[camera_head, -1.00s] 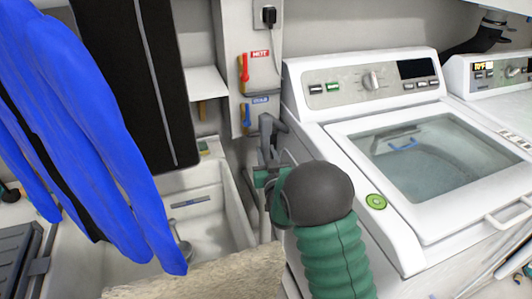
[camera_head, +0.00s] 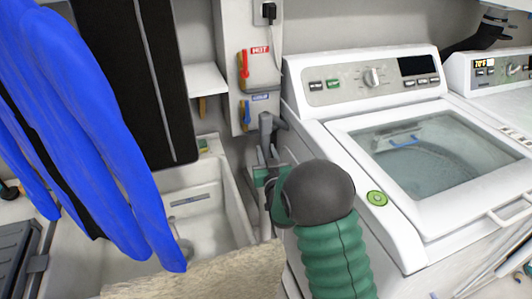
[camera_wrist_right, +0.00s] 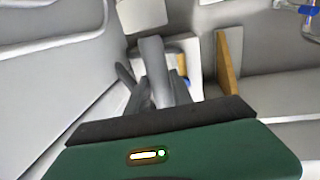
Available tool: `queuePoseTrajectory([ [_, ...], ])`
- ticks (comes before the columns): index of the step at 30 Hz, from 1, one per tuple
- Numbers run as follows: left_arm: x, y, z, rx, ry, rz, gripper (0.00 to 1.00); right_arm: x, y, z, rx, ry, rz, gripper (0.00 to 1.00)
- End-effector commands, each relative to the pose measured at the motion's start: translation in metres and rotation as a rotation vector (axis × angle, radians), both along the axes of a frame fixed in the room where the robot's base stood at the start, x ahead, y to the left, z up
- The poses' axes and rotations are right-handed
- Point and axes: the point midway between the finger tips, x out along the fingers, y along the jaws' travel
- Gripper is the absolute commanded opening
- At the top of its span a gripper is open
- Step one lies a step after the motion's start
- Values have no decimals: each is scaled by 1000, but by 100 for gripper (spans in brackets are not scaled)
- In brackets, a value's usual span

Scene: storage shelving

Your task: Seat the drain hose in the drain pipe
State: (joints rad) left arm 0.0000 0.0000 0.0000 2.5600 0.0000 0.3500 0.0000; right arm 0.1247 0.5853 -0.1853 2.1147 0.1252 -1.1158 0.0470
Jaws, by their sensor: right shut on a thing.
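My right gripper (camera_head: 265,158), on a green arm with a dark round wrist, is between the sink and the washer. In the right wrist view my right gripper (camera_wrist_right: 152,98) is shut on the grey drain hose (camera_wrist_right: 153,60), which stands up between its dark fingers. The drain hose also shows as a grey bent piece in the head view (camera_head: 267,128), below the hot and cold valves. The drain pipe cannot be made out clearly; the gripper and hose cover that area, so I cannot tell whether the hose is inside it. My left gripper is not in view.
The white washer (camera_head: 318,145) stands close to the right of the gripper. The utility sink (camera_head: 190,215) is to its left. The valve box (camera_head: 260,75) is on the wall above. Blue hanging cloth (camera_head: 90,140) fills the left side.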

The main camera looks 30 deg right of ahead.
Motion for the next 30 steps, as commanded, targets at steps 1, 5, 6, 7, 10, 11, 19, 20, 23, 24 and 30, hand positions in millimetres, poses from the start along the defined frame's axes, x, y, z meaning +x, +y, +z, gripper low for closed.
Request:
queuePoseTrajectory([
  [1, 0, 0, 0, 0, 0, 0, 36, 0, 0, 0, 0, -1, 0, 0],
  [5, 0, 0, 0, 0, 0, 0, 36, 0, 0, 0, 0, -1, 0, 0],
  [6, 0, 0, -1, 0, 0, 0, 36, 0, 0, 0, 0, -1, 0, 0],
  [7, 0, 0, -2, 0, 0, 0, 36, 0, 0, 0, 0, -1, 0, 0],
  [10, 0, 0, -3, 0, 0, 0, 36, 0, 0, 0, 0, -1, 0, 0],
  [11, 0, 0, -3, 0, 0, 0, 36, 0, 0, 0, 0, -1, 0, 0],
  [19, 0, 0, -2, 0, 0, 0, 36, 0, 0, 0, 0, -1, 0, 0],
  [20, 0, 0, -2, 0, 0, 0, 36, 0, 0, 0, 0, -1, 0, 0],
  [23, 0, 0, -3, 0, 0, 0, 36, 0, 0, 0, 0, -1, 0, 0],
  [24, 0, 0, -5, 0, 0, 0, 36, 0, 0, -1, 0, -1, 0, 0],
  [30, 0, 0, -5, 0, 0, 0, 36, 0, 0, 0, 0, 0, 0, 0],
])
